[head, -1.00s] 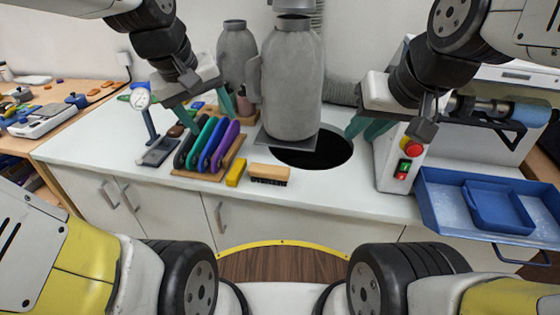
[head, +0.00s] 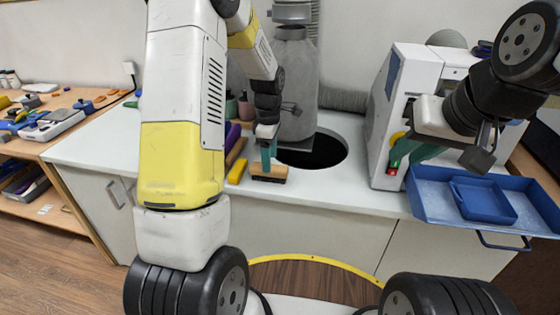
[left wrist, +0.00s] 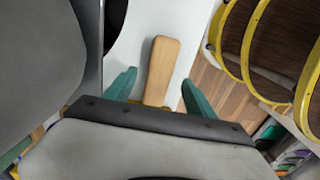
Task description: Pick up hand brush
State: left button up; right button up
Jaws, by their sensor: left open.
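The hand brush (head: 268,174) has a wooden back and dark bristles and lies bristles down on the white counter, next to a yellow block. My left gripper (head: 268,156) is right above it, pointing down. In the left wrist view, the brush's wooden back (left wrist: 162,68) runs lengthwise between the two spread green fingers (left wrist: 155,90); I see gaps on both sides. The left gripper is open and holds nothing. My right gripper (head: 412,158) is in front of the white machine at the right, its green fingers apart and empty.
The yellow block (head: 237,171) is close to the brush's left. A dark round hole (head: 325,150) in the counter and a grey canister (head: 297,85) are behind. A blue tray (head: 440,199) is at the right. My left arm hides the tool rack's left part.

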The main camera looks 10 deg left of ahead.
pick_arm(q)
jog(key=f, duration=0.5)
jog(key=shift+a+f, duration=0.2)
jog(key=shift+f, duration=0.2)
grip_shut()
